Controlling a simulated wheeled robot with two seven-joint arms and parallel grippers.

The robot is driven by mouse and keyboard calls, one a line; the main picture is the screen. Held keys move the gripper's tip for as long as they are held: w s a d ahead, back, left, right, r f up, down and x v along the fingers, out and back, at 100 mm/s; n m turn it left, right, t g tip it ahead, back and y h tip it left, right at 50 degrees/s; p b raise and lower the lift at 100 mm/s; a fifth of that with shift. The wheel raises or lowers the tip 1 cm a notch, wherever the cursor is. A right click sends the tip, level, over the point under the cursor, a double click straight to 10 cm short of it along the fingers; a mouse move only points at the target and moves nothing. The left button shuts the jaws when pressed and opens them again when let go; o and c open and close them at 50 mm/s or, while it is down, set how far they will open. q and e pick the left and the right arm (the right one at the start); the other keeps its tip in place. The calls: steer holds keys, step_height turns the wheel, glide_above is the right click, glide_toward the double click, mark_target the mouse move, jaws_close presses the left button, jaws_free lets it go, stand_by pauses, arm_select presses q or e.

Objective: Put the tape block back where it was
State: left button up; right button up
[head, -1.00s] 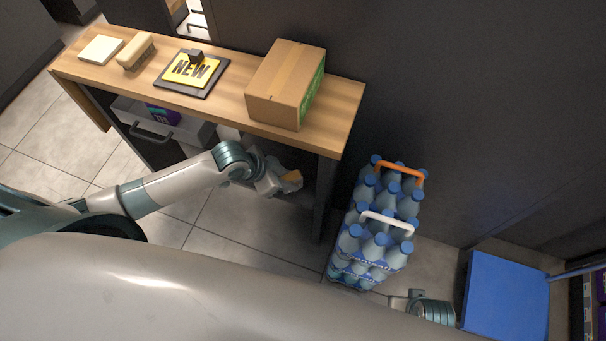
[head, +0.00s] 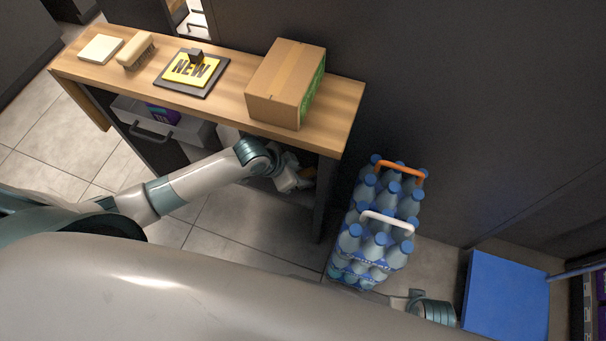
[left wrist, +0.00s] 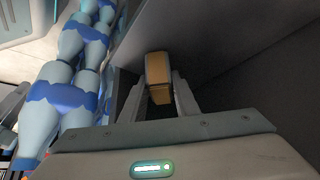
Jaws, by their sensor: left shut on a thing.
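The tape block (left wrist: 158,72) is a tan-orange block between the fingers of my left gripper in the left wrist view. My left gripper (head: 302,176) is shut on it, and only a little of the block (head: 309,172) shows in the head view. The gripper is under the wooden counter (head: 345,105), in the dark space near its right end. I cannot tell whether the block touches a surface there. Part of my right arm shows at the lower right of the head view, but its fingers cannot be made out.
A cardboard box (head: 278,85), a NEW sign (head: 190,70), a brush (head: 135,52) and a pale pad (head: 100,49) are on the counter. An open drawer (head: 150,130) is below. Bottle packs (head: 375,235) stand right of the counter leg. A blue panel (head: 505,298) lies farther right.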

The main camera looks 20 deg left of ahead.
steer(key=shift+r, duration=0.2)
arm_select(q)
steer(key=shift+f, duration=0.1)
arm_select(e)
steer(key=shift+w, duration=0.15)
arm_select(q)
steer(key=o, duration=1)
arm_select(e)
steer(key=shift+w, duration=0.1)
arm_select(q)
steer(key=shift+a+r, duration=0.1)
steer(key=shift+r, duration=0.25)
steer(key=p+v, duration=0.1)
steer(key=v, duration=1)
steer(key=shift+r, duration=0.25)
arm_select(e)
steer(key=f, duration=0.4)
steer(key=shift+s+d, duration=0.1)
steer(key=shift+s, duration=0.1)
steer(key=shift+w+r, duration=0.1)
steer(key=shift+w, duration=0.1)
